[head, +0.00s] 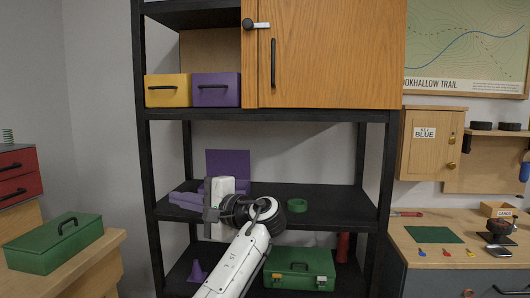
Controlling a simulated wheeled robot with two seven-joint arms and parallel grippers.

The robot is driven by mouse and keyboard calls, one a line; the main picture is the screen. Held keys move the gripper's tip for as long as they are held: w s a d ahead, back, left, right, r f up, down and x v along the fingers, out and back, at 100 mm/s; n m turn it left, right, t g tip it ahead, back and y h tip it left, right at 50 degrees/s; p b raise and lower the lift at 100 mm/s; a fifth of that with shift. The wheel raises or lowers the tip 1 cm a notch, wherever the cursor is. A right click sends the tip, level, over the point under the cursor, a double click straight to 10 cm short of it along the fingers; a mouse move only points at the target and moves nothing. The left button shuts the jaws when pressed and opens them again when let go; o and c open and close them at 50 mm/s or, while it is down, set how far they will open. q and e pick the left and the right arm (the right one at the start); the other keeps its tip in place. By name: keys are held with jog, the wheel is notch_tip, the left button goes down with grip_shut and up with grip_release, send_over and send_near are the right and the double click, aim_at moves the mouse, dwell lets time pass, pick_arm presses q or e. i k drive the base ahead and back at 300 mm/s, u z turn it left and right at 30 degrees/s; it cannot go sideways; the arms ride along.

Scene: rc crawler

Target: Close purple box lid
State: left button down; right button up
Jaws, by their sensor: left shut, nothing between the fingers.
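A purple box (186,198) sits on the left of the middle shelf of the black rack. Its purple lid (227,160) stands upright at the back, open. My left gripper (211,214) is in front of the box and covers much of it. Its fingers are shut with nothing between them. I cannot tell whether it touches the box. My right gripper is not in view.
A green tape roll (297,205) lies right of my left arm on the middle shelf (335,205). A yellow box (167,90) and another purple box (216,90) stand above. Below are a green toolbox (300,266) and a purple cone (197,272).

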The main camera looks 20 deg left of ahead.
aim_at(235, 163)
jog(key=z, duration=0.25)
jog(key=i, duration=2)
jog(key=u, duration=0.4)
